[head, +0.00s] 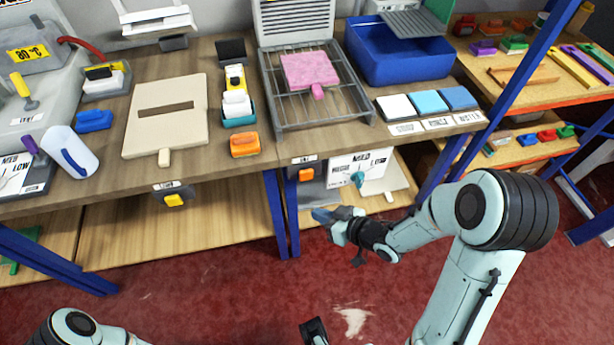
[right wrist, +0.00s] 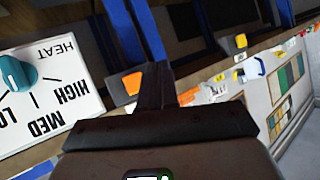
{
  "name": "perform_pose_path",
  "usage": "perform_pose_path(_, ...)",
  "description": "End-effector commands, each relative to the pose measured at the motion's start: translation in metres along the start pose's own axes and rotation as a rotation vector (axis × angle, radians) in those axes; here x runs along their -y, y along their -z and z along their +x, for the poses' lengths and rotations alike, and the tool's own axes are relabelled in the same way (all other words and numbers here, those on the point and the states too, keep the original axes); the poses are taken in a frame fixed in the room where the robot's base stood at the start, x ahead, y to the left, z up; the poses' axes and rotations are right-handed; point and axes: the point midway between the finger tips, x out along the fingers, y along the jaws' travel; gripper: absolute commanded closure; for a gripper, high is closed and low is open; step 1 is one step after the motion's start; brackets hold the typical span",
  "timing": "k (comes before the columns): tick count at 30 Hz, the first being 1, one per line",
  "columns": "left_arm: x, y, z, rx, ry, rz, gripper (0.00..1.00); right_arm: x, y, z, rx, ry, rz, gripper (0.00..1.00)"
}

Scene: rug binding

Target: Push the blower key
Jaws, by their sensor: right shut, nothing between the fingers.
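An orange key (head: 306,174) sits on a small grey panel under the bench's front edge, and a yellow key (head: 174,200) sits on a similar panel farther left. The small labels above them are too small to read, so I cannot tell which is the blower key. My right gripper (head: 322,215) is shut and empty, in front of and below the orange key, apart from it. In the right wrist view the orange key (right wrist: 132,83) shows just left of the closed fingers (right wrist: 157,88). A dark tip (head: 314,330) at the bottom edge may be my left gripper.
A heat dial (head: 357,179) on a white panel stands right of the orange key. A wire rack (head: 270,110) with a pink pad (head: 309,69) is on the bench above. Blue bench legs (head: 278,205) stand left of my right gripper. The red floor in front is open.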

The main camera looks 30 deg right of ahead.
Motion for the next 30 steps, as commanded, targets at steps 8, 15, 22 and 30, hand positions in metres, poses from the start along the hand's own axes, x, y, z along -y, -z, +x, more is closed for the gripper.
perform_pose_path(8,-0.001,-0.004,-0.007,0.01,0.002,-0.001,0.58,-0.015,0.016,0.02,0.002,-0.001,-0.002,1.0)
perform_pose_path(15,-0.003,-0.006,-0.015,0.019,0.005,-0.002,0.58,-0.031,0.033,0.043,0.0,0.0,-0.003,1.0)
perform_pose_path(22,-0.004,-0.006,-0.017,0.017,0.004,-0.002,0.58,-0.042,0.042,0.057,0.001,-0.001,0.0,1.0)
perform_pose_path(30,-0.004,-0.006,-0.017,0.017,0.004,-0.002,0.58,-0.044,0.044,0.06,0.001,0.0,0.001,1.0)
